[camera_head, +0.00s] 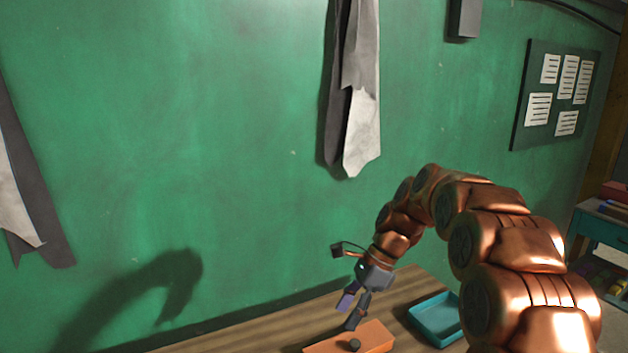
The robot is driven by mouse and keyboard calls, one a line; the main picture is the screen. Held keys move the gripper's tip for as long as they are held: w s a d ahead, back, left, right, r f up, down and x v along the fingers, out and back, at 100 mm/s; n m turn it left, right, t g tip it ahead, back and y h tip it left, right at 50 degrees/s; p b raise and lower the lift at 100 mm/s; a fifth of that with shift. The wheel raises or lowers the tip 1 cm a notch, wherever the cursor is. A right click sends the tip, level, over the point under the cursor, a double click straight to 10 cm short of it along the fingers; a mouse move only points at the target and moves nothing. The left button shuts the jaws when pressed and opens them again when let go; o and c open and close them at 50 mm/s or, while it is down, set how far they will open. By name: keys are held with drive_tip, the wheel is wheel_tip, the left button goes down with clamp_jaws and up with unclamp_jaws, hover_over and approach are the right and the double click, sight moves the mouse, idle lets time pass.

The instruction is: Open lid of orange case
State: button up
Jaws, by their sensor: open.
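The orange case (372,337) sits on the wooden table at the bottom edge of the head view, and its lower part is cut off by the frame. A small dark round knob (355,344) shows on its top. The top looks closed. My gripper (349,313) is open and points down just above the back of the case. One finger looks close to the case top, but I cannot tell whether it touches. Nothing shows between the fingers.
A teal tray (425,327) stands on the table (240,339) just right of the case and looks empty. A green wall (230,130) rises behind the table. The table left of the case is clear. A teal cabinet (600,228) stands at the far right.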

drive_tip(key=s+d+n+h, duration=0.1)
drive_tip(key=s+d+n, duration=0.2)
drive_tip(key=s, duration=0.8)
drive_tip(key=s+d+f+n+h, duration=0.1)
drive_tip(key=s+d+n+h, duration=0.1)
drive_tip(key=s+n, duration=0.5)
drive_tip(key=s+d+f+n+h+b, duration=0.1)
drive_tip(key=s+d+n, duration=0.4)
drive_tip(key=s, duration=1.1)
drive_tip(key=shift+s+n+t+h, duration=0.25)
drive_tip(key=shift+n+t+h, duration=0.2)
drive_tip(key=shift+h, duration=0.25)
drive_tip(key=shift+o, duration=0.2)
drive_tip(key=shift+s+d+f+n, duration=0.2)
drive_tip(key=shift+s+d+n, duration=0.15)
drive_tip(key=shift+s, duration=0.2)
drive_tip(key=c, duration=0.3)
drive_tip(key=shift+a, duration=0.15)
